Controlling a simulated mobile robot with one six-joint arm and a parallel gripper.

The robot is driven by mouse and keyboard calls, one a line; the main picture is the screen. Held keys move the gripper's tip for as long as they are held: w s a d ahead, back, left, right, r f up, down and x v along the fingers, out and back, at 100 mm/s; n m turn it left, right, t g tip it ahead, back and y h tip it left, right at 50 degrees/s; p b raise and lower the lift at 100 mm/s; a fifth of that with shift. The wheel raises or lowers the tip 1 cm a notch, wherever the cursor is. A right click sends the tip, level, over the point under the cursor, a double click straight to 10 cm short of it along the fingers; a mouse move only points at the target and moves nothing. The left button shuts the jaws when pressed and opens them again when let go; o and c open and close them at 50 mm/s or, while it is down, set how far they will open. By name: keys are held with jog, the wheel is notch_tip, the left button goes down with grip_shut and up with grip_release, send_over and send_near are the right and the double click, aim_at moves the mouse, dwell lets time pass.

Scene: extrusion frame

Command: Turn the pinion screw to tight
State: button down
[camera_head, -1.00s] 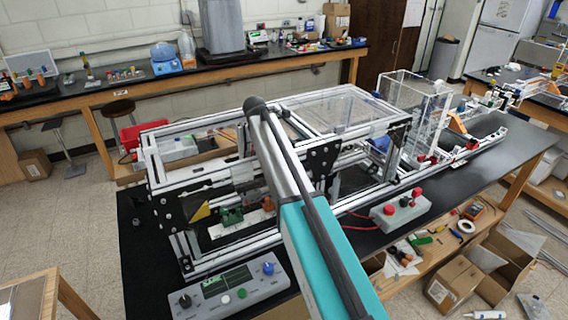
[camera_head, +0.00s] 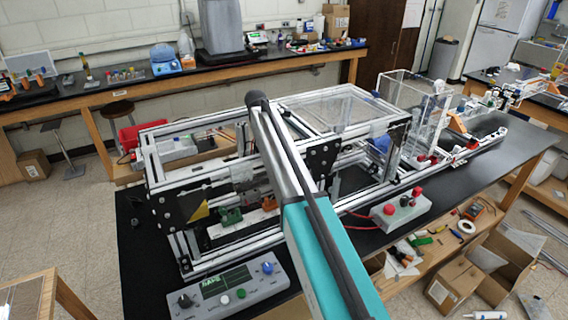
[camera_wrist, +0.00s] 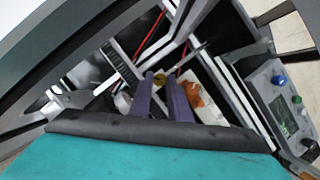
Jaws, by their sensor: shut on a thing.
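My gripper (camera_wrist: 160,80) reaches into the frame in the wrist view, its two purple-grey fingers close together. A small round brass-coloured head, the pinion screw (camera_wrist: 159,78), shows between the fingertips, and the gripper is shut on it. The fingers cover part of the screw, and its turn angle cannot be read. A dark toothed strip (camera_wrist: 119,62) lies to the upper left of the fingers. In the head view my arm crosses the extrusion frame (camera_head: 232,248), and the fingertips and screw cannot be made out.
An orange part (camera_wrist: 198,97) sits right of the fingers. A green block (camera_head: 229,216) sits inside the frame. A control box with display (camera_head: 228,285) stands in front, and a box with red knobs (camera_head: 400,208) stands to the right.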

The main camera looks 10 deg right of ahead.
jog(key=shift+w+r+m, duration=0.1)
jog(key=shift+w+m, duration=0.05)
jog(key=shift+m, duration=0.25)
jog(key=c, duration=1.7)
grip_release()
jog(key=shift+o, duration=0.2)
jog(key=p+v, duration=0.1)
jog(key=v, duration=0.6)
jog(key=shift+r, duration=0.2)
